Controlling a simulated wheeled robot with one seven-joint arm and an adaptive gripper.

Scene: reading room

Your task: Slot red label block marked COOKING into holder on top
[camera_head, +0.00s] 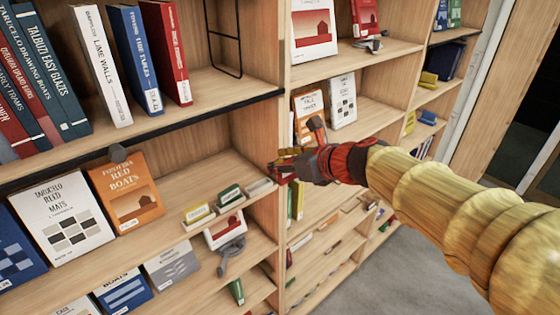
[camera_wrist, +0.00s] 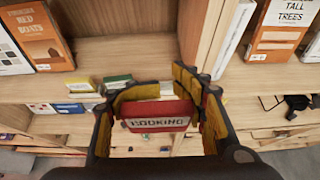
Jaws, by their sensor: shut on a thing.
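The red label block (camera_wrist: 157,119) reads COOKING in the wrist view, its lettering upright. My gripper (camera_wrist: 158,112) is shut on it, with yellow-padded fingers at both ends of the block. In the head view my gripper (camera_head: 282,167) is held in front of the upright panel, to the right of a row of small label holders. That row has a yellow label (camera_head: 196,211), a green label (camera_head: 229,195) and a pale holder (camera_head: 259,186) that looks empty. The yellow label (camera_wrist: 80,85) and green label (camera_wrist: 118,82) also show left of the block in the wrist view.
The upright panel (camera_head: 265,135) stands close to my gripper. The orange book RED BOATS (camera_head: 126,190) faces out left of the holders. A red-and-white card (camera_head: 225,230) and a grey bracket (camera_head: 231,256) are just below them. Bare shelf lies behind the holders.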

